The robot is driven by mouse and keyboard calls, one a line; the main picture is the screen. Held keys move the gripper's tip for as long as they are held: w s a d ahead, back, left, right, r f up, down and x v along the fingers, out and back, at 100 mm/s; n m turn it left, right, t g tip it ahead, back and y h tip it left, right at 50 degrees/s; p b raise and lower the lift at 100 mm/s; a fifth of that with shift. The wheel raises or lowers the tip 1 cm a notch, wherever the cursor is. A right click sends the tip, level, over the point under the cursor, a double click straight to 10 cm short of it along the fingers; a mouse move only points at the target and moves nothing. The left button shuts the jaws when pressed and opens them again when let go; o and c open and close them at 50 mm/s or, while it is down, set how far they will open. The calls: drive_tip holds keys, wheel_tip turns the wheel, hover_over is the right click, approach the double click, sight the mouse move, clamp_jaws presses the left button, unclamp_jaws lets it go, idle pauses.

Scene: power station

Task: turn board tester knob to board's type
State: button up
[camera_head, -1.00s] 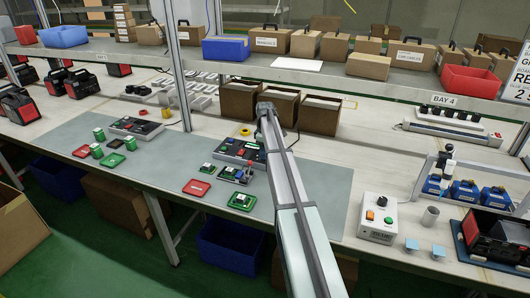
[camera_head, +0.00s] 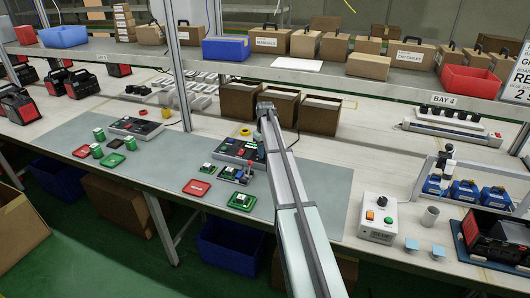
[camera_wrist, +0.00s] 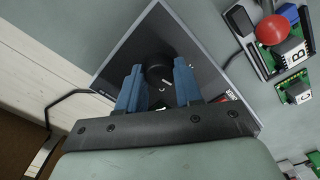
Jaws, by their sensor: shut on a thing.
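A black round knob (camera_wrist: 158,70) with a white mark sits on the dark panel (camera_wrist: 160,22) of the board tester in the wrist view. My gripper (camera_wrist: 158,72) has its blue fingers on either side of the knob, shut on it. In the head view the tester (camera_head: 229,148) lies left of my arm, and my arm hides the knob and fingers. A green board with a chip marked B (camera_wrist: 294,54) lies in a holder beside a red ball handle (camera_wrist: 272,30). Another board has a chip marked C (camera_wrist: 303,96). The panel's dial letters are not readable.
Red trays (camera_head: 197,187) and green boards (camera_head: 242,201) lie on the grey mat (camera_head: 170,170). Open cardboard boxes (camera_head: 239,102) stand behind the tester. A white control box (camera_head: 378,218) stands to the right. A shelf (camera_head: 330,77) runs above the bench.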

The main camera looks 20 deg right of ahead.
drive_tip(key=shift+m, duration=0.8)
drive_tip(key=o, duration=1)
drive_tip(key=shift+o, duration=0.2)
wheel_tip(320, 180, up, 14)
drive_tip(key=shift+f, duration=0.1)
